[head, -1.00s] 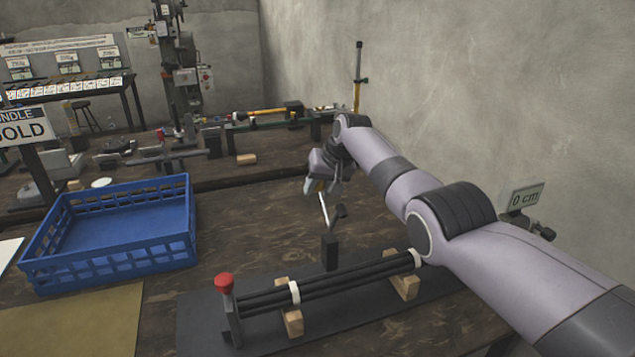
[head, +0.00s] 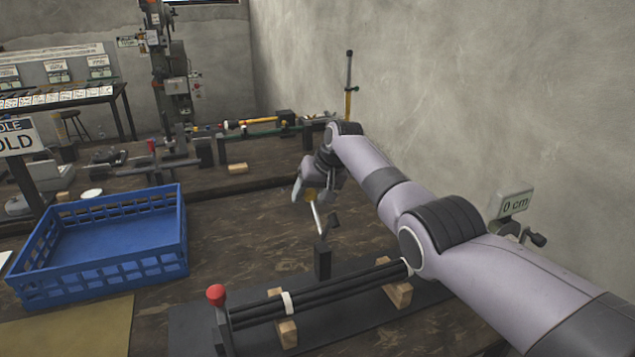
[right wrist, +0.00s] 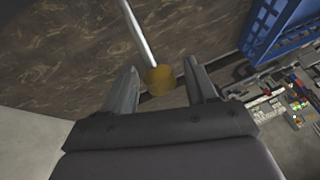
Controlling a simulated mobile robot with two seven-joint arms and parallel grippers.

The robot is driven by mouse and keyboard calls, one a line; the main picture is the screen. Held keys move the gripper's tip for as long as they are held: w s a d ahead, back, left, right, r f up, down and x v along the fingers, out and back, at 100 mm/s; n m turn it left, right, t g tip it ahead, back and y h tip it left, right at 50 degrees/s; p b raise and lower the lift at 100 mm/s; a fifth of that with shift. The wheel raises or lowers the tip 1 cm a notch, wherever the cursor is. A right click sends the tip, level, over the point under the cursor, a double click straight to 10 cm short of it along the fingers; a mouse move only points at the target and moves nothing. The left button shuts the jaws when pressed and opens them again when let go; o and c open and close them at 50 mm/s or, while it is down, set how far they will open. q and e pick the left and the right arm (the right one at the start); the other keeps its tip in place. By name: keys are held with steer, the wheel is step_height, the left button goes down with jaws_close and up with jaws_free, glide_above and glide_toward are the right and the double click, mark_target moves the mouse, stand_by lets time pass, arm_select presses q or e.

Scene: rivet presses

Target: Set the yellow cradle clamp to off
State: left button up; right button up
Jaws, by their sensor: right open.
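The cradle clamp lever has a silver rod (head: 317,217) rising tilted from a dark post (head: 322,262) beside the bundle of black rods. Its yellow knob (head: 309,195) is at the rod's top. My right gripper (head: 305,193) is at the knob and partly hides it. In the right wrist view, the knob (right wrist: 160,78) lies between the two open fingers of my right gripper (right wrist: 163,72), with a gap on each side. The rod (right wrist: 136,35) runs away beyond the fingertips. My left gripper is not in view.
The rod bundle (head: 340,290) rests on wooden blocks (head: 286,332) behind a red-knobbed post (head: 216,294). A blue crate (head: 100,272) stands at left. Bare tabletop (head: 235,232) lies between crate and lever.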

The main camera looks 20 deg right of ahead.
steer(key=shift+p+v, duration=0.4)
steer(key=shift+v, duration=2.75)
steer(key=shift+s, duration=0.15)
